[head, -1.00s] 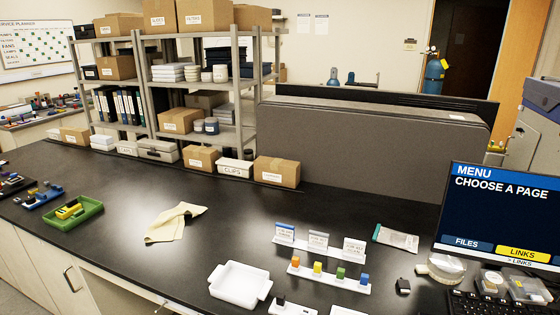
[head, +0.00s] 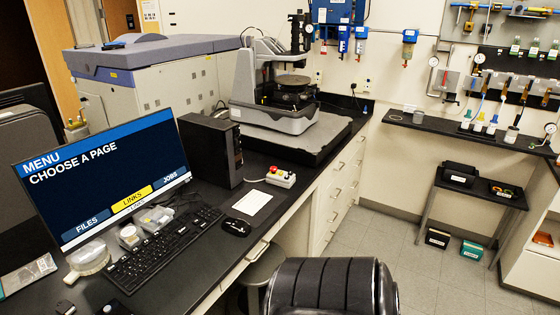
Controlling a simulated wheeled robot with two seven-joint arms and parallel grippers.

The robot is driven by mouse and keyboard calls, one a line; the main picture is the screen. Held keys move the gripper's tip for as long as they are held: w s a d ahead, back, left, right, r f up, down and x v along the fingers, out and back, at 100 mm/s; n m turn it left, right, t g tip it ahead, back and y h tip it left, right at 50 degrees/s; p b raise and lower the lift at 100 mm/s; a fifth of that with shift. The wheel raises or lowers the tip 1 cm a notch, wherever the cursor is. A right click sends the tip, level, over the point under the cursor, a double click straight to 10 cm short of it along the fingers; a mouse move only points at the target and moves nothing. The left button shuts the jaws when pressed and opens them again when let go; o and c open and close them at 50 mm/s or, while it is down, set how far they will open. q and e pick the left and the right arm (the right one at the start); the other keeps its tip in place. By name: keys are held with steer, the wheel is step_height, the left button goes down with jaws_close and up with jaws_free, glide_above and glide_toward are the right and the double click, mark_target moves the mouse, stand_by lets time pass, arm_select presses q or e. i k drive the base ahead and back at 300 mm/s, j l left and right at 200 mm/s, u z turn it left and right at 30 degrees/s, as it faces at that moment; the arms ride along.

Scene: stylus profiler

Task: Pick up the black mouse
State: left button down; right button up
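The black mouse (head: 236,227) lies on the black bench top in the head view, just right of the black keyboard (head: 165,258) and near the bench's front edge. Nothing covers it. Neither of my grippers shows in the view.
A monitor (head: 105,180) with a menu page stands behind the keyboard. A black computer case (head: 212,150), a white card (head: 253,203) and a small box with a red button (head: 280,177) are near the mouse. A black chair (head: 332,288) and a stool (head: 262,268) stand before the bench.

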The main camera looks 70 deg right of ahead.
mark_target(239, 228)
steer(key=z, duration=2)
steer(key=i+l, duration=0.15)
steer(key=i+l+u, duration=0.1)
steer(key=l, duration=0.3)
